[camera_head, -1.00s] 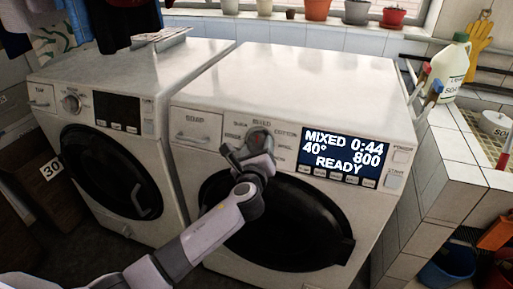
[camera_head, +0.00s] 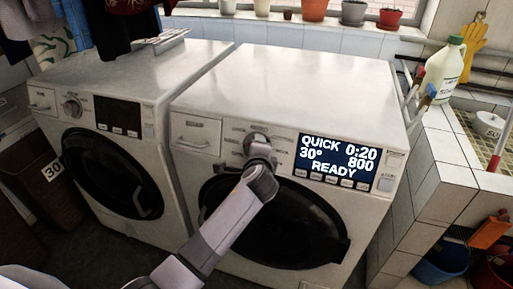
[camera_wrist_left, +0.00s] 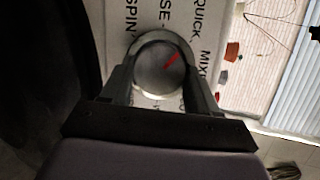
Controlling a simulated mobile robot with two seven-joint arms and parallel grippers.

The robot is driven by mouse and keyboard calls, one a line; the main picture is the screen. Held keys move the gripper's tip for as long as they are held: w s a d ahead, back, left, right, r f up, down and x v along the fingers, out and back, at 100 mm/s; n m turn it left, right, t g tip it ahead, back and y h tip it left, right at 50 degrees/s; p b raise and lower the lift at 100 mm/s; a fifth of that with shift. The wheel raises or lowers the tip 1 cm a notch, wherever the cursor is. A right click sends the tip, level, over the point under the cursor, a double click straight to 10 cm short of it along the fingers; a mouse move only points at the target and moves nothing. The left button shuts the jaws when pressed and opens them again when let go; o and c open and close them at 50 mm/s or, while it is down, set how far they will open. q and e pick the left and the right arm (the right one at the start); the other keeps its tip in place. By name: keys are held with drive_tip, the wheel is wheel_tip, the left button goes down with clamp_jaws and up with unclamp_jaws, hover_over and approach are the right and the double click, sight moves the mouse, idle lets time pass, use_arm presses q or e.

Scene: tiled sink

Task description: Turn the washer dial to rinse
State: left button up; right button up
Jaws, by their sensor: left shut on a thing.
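The washer dial (camera_head: 257,137) is on the panel of the right-hand washer (camera_head: 330,80), left of its display (camera_head: 337,161). The display reads QUICK 0:20, 30°, 800, READY. In the left wrist view the dial (camera_wrist_left: 157,70) is a round grey knob whose red mark points up and right, toward the word QUICK. My right gripper is not in view.
A second washer (camera_head: 150,75) stands at the left with its own dial (camera_head: 72,108). A tiled sink counter (camera_head: 450,175) with a soap bottle (camera_head: 447,65) is at the right. Potted plants line the ledge behind. Clothes hang at upper left.

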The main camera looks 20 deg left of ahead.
use_arm(q)
drive_tip(key=n+g, duration=0.1)
drive_tip(key=n, duration=0.2)
drive_tip(key=shift+h+p, duration=0.3)
drive_tip(key=shift+a+r+n+g+h, duration=0.1)
drive_tip(key=shift+n+g+h, duration=0.2)
drive_tip(key=shift+n, duration=0.6)
drive_tip(key=shift+r+n+g+h, duration=0.1)
drive_tip(key=shift+n+g+h, duration=0.15)
drive_tip(key=shift+n, duration=0.65)
drive_tip(key=shift+f, duration=0.1)
drive_tip(key=o, duration=0.8)
drive_tip(key=shift+r, duration=0.2)
